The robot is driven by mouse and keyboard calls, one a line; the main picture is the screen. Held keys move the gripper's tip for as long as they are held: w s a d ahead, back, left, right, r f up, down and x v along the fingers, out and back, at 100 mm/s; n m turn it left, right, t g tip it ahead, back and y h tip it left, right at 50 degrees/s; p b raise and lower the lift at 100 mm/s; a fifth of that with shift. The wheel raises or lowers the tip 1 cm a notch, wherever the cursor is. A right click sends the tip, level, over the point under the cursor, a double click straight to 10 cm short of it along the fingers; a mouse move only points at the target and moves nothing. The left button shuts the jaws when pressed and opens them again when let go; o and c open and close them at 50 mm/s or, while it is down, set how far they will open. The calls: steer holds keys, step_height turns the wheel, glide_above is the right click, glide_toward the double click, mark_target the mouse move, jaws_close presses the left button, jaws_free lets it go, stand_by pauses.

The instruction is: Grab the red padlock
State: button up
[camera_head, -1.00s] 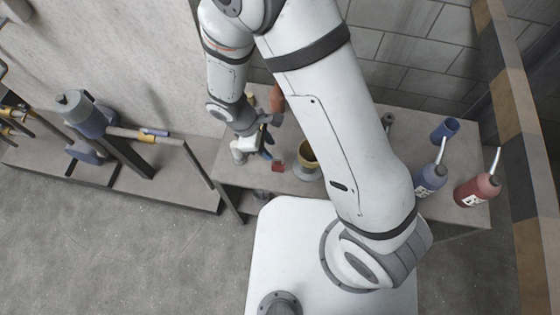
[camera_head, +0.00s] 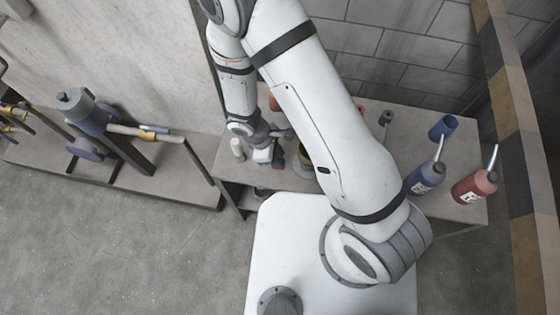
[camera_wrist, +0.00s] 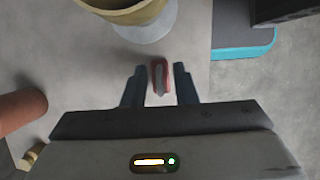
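The red padlock (camera_wrist: 161,78) shows in the wrist view, lying on the grey bench top (camera_wrist: 80,62) and seen narrow, with a grey middle. My gripper (camera_wrist: 160,70) is open, with one dark finger on each side of the padlock. A gap shows between each finger and the padlock. In the head view my gripper (camera_head: 277,156) is low over the left part of the bench, and the padlock is hidden there by my arm and gripper.
A yellowish cup (camera_wrist: 122,12) on a pale base stands just beyond the padlock. An orange-brown cylinder (camera_wrist: 20,110) lies to the left, and a dark block with a cyan edge (camera_wrist: 243,54) is to the right. A blue cup (camera_head: 444,127), blue bottle (camera_head: 426,178) and red bottle (camera_head: 474,187) stand further right.

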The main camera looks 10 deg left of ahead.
jaws_close()
stand_by(0.5)
